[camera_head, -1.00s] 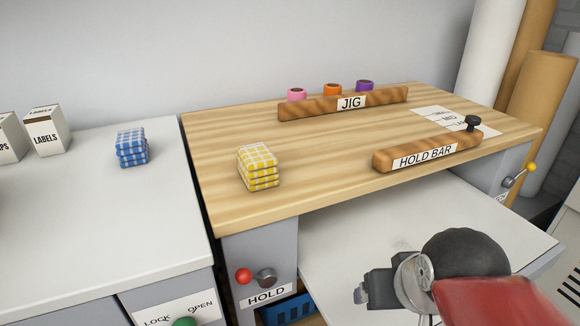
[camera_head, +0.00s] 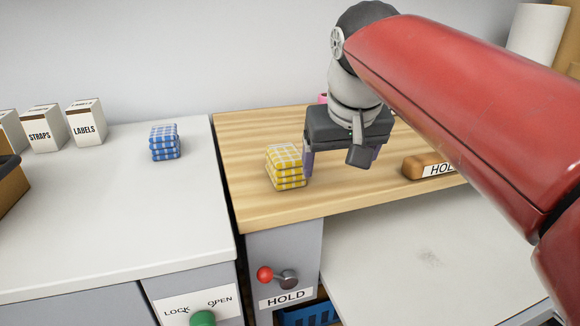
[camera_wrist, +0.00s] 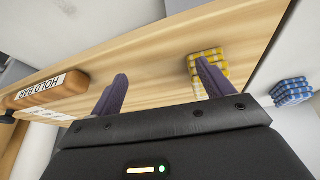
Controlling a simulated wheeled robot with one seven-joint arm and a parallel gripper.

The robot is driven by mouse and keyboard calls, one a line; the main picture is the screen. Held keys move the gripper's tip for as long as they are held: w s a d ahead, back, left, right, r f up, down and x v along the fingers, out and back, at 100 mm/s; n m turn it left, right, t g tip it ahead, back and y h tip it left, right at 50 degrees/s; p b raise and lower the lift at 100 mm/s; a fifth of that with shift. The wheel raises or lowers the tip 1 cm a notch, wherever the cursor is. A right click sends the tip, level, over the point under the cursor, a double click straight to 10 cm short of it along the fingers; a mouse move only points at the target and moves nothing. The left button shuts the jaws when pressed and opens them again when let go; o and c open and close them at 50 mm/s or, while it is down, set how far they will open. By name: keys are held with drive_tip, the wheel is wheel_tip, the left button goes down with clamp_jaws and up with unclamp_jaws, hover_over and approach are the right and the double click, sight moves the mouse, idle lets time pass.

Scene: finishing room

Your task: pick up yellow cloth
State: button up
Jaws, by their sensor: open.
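The yellow cloth (camera_head: 286,167) is a folded, checked stack near the left front of the wooden bench top. It also shows in the wrist view (camera_wrist: 208,59), partly behind one finger. My gripper (camera_head: 337,165) is open and empty, just to the right of the yellow cloth above the wood. In the wrist view its two dark fingers (camera_wrist: 160,85) are spread apart, with bare wood between them. I cannot tell whether the nearer finger touches the cloth.
A similar blue checked cloth (camera_head: 165,143) lies on the white counter (camera_head: 120,215) to the left. The hold bar (camera_head: 425,167) sits right of my gripper. Boxes marked STRAPS (camera_head: 45,130) and LABELS (camera_head: 86,123) stand at the back left. A red-knobbed lever (camera_head: 265,274) is below the bench edge.

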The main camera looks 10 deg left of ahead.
drive_tip(key=n+y, duration=0.1)
approach(285, 153)
drive_tip(key=shift+g, duration=0.3)
drive_tip(key=x, duration=0.4)
drive_tip(key=shift+w+a+f, duration=0.1)
drive_tip(key=shift+f, duration=0.15)
drive_tip(key=shift+w+a+b, duration=0.1)
drive_tip(key=shift+a+b, duration=0.15)
drive_tip(key=shift+b, duration=0.05)
drive_tip(key=shift+w+a+f+n+b, duration=0.15)
drive_tip(key=shift+w+f, duration=0.05)
drive_tip(key=shift+f, duration=0.4)
drive_tip(key=shift+w+a+f+n+b, duration=0.1)
drive_tip(key=shift+w+f+n+b, duration=0.1)
drive_tip(key=shift+f, duration=0.4)
drive_tip(key=shift+w+d+b+x, duration=0.15)
drive_tip(key=shift+b+x, duration=0.1)
drive_tip(key=shift+x, duration=1)
drive_tip(key=shift+w+d+b+x, duration=0.15)
drive_tip(key=shift+b+x, duration=0.1)
drive_tip(key=shift+x, duration=0.95)
drive_tip(key=shift+f, duration=0.2)
drive_tip(key=c, duration=1.2)
drive_tip(key=shift+o, duration=0.2)
wheel_tip(285, 153, up, 10)
drive_tip(key=p, duration=0.4)
drive_tip(key=shift+r, duration=0.25)
